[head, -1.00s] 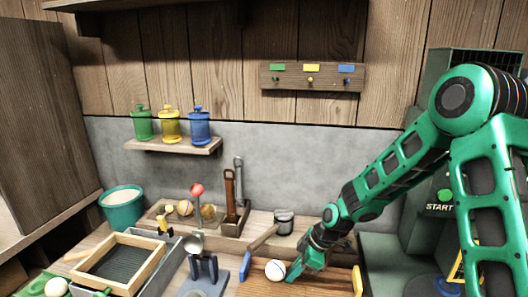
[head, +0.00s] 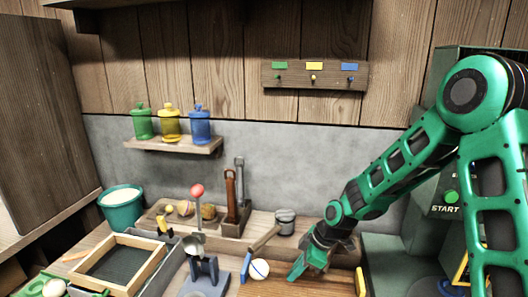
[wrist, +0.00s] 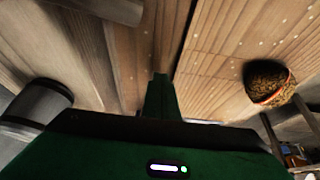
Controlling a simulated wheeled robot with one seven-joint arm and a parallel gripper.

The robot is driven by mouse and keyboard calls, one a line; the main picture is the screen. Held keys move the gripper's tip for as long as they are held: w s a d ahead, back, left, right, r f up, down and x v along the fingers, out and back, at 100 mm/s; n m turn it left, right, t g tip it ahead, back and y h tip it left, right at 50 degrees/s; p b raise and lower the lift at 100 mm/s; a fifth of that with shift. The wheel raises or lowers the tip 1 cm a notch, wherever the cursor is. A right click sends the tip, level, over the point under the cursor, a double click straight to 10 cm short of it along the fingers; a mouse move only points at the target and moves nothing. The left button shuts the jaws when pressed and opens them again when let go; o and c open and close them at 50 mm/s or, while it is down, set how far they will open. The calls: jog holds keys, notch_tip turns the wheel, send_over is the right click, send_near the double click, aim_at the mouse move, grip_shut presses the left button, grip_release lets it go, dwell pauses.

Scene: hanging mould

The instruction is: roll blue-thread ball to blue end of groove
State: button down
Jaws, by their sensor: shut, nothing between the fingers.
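The ball (head: 259,269), white with a dark blue thread line, lies on the wooden groove board (head: 300,287). It is close beside the blue end piece (head: 246,266) at the left; I cannot tell whether they touch. A yellow end piece (head: 361,282) marks the right end. My gripper (head: 294,276) is shut and empty, pointing down at the board to the right of the ball, with a gap between them. In the wrist view my shut fingers (wrist: 160,92) show over wood boards; the ball is not visible there.
A spoon on a blue-grey stand (head: 205,275) is to the left, near a wooden-framed tray (head: 150,258). A green START machine (head: 445,200) stands at the right.

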notch_tip(320, 180, up, 7)
dwell(0.5)
jog(key=s+d+r+m+h, duration=0.1)
jog(key=s+d+r+m, duration=0.25)
jog(key=d, duration=0.35)
jog(key=s+d+r+m+h, duration=0.2)
jog(key=s+d+m, duration=0.15)
jog(key=d, duration=0.45)
jog(key=s+d+r+m+h, duration=0.1)
jog(key=s+d+r+m, duration=0.2)
jog(key=d, duration=0.4)
jog(key=s+d+r+m, duration=0.1)
jog(key=s+d+m, duration=0.2)
jog(key=s, duration=0.4)
jog(key=s+d+r+m, duration=0.1)
jog(key=s+d+m, duration=0.2)
jog(key=s+m, duration=0.2)
jog(key=s+d+r+m+g, duration=0.1)
jog(key=s+d+m, duration=0.2)
jog(key=s, duration=0.6)
jog(key=shift+s+d+r+m+h, duration=0.2)
jog(key=shift+s+d+m+h, duration=0.1)
jog(key=shift+d+m+h, duration=0.15)
jog(key=shift+a, duration=0.15)
